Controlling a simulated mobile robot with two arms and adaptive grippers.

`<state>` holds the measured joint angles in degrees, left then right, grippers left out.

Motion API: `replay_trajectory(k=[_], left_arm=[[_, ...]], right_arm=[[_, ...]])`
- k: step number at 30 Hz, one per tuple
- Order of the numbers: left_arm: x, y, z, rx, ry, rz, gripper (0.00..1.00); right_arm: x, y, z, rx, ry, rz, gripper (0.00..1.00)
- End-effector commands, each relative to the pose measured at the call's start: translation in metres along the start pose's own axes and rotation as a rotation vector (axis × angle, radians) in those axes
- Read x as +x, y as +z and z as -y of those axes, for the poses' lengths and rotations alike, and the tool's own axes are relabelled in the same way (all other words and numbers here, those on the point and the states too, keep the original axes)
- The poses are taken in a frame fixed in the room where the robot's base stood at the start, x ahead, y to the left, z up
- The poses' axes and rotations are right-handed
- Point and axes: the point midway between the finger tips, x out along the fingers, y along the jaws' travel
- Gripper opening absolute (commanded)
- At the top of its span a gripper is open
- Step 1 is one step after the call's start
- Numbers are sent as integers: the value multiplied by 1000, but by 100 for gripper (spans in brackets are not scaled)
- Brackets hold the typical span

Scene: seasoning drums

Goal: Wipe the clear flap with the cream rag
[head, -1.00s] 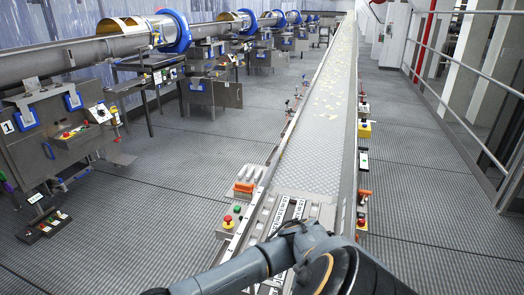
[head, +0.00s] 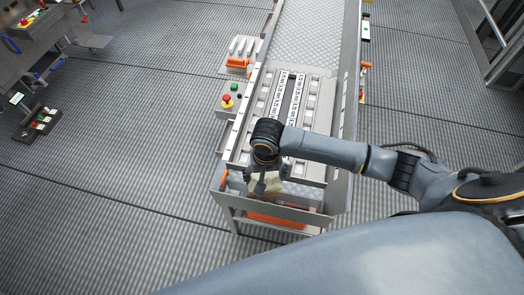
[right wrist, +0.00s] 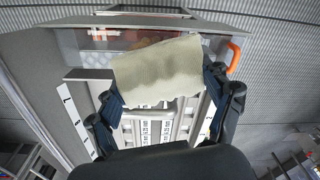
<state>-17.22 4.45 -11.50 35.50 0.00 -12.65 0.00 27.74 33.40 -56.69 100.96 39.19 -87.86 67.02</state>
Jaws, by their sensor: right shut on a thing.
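My right gripper (head: 264,186) is over the near end of the conveyor, pointing down. It is shut on the cream rag (right wrist: 158,72). In the right wrist view the rag hangs across both fingertips, slightly creased; in the head view it (head: 273,181) is partly hidden by the fingers. Behind the rag in the wrist view, a see-through panel (right wrist: 85,58), which looks like the clear flap, spans the machine's end, with orange showing behind it. The rag overlaps it in the picture; I cannot tell whether they touch. My left gripper is out of view.
The conveyor (head: 312,28) runs away from me. A control box with a red button (head: 227,101) and an orange-and-white rack (head: 238,62) stand on its left side. An orange handle (right wrist: 233,57) sits beside the panel. An orange tray (head: 275,217) lies below.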

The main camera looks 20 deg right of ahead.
Motion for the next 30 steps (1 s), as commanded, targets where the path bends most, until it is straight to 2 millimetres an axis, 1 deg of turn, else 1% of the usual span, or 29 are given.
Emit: replay_trajectory(k=[1,6,10,14,20,26,30], left_arm=[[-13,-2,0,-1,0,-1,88],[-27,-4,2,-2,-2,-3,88],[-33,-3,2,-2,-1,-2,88],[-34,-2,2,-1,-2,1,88],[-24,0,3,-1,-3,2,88],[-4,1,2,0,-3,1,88],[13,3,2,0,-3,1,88]], right_arm=[[-1,-6,8,29,2,0,48],[16,-20,24,103,17,-12,48],[25,-25,30,135,29,-18,48],[31,-26,33,148,34,-21,48],[41,-27,33,150,35,-22,48],[58,-27,32,150,35,-23,48],[73,-28,31,150,35,-23,48]])
